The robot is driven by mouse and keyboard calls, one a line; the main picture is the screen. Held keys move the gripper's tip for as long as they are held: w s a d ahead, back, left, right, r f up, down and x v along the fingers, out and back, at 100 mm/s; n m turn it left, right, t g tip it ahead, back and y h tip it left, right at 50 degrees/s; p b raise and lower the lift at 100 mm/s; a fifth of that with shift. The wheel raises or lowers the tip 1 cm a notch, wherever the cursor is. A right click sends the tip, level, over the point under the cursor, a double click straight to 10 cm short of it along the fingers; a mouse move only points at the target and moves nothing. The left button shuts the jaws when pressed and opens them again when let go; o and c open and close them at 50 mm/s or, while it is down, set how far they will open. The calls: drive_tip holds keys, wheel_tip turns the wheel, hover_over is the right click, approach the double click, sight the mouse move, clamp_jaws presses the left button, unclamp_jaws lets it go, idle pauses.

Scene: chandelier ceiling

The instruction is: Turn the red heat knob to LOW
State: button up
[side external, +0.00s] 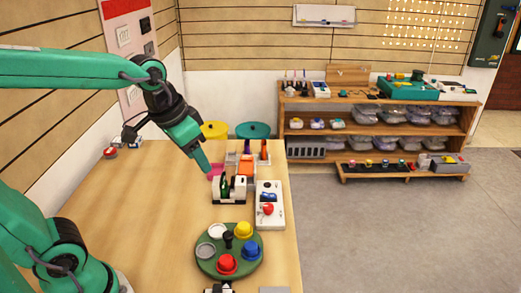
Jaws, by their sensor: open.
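A white panel (274,222) lies near the right edge of the wooden table. A red knob (267,209) sits on it and is probably the heat knob. Its pointer and any LOW mark are too small to read. My gripper (204,166) comes down from the upper left and hangs above the table, left of and behind the panel, apart from the red knob. It is open, with nothing seen in it. Its fingers overlap each other in this view.
A green round tray (211,265) with several coloured pieces stands in front of the panel. A white and black device (238,190) is just left of the panel. Colored bins (253,130) stand at the back. The table's left middle is clear.

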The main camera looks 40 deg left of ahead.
drive_tip(key=w+d+f+m+g, duration=0.2)
drive_tip(key=w+f, duration=0.3)
drive_tip(key=w, duration=0.5)
drive_tip(key=m+g, duration=0.1)
drive_tip(key=g, duration=0.1)
hover_over(269, 206)
wheel_tip(269, 206, down, 9)
drive_tip(key=shift+r, duration=0.1)
drive_tip(key=shift+f, duration=3.95)
drive_tip(key=c, duration=1)
